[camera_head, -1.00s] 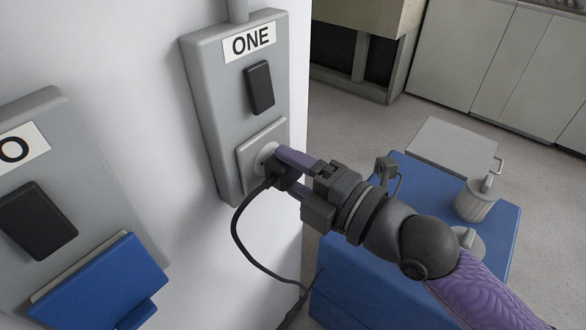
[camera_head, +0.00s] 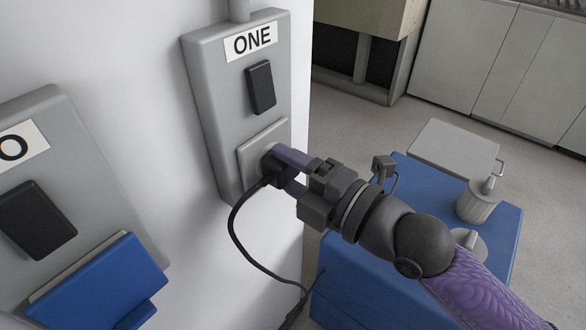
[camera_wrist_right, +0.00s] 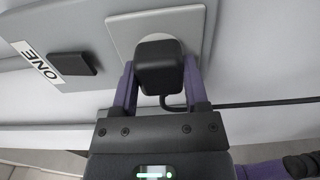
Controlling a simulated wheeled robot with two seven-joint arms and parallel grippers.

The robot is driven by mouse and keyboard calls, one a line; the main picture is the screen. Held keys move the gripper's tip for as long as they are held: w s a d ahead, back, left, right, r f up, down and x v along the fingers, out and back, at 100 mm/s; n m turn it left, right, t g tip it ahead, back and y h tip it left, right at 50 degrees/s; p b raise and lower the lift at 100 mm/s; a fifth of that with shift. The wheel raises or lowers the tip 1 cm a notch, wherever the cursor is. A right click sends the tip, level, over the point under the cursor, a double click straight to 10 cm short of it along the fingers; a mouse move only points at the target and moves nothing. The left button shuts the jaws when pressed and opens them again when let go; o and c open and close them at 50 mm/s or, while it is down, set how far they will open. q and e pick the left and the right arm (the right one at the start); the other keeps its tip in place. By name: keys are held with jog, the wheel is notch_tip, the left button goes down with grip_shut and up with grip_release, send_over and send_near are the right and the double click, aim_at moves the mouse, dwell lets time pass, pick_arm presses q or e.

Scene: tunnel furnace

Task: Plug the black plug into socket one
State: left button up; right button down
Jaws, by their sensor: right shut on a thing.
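The black plug (camera_head: 276,172) is at the face of socket one (camera_head: 253,152), on the grey panel labelled ONE (camera_head: 251,41). My right gripper (camera_head: 287,170) is shut on the plug, with its purple fingers on both sides of it. In the right wrist view, the plug (camera_wrist_right: 159,66) sits between the fingers in front of the round recess of the socket plate (camera_wrist_right: 190,24). The plug body hides most of the recess, and I cannot tell whether it is fully seated. A black cord hangs from the plug. My left gripper is not in view.
A black switch (camera_head: 261,87) sits above the socket. A second panel with a raised blue cover (camera_head: 100,285) is at the lower left. A blue cart (camera_head: 365,270) carrying a metal canister (camera_head: 478,204) stands under my right arm. Grey cabinets line the back.

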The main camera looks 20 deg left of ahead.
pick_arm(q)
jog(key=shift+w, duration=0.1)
pick_arm(e)
jog(key=shift+a, duration=0.2)
jog(key=shift+c, duration=2)
grip_release()
jog(key=o, duration=0.4)
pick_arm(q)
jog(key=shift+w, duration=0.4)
pick_arm(e)
jog(key=shift+d, duration=0.1)
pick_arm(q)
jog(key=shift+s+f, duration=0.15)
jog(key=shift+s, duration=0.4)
pick_arm(e)
jog(key=v, duration=0.9)
jog(key=shift+s+d, duration=0.1)
jog(key=shift+d, duration=0.25)
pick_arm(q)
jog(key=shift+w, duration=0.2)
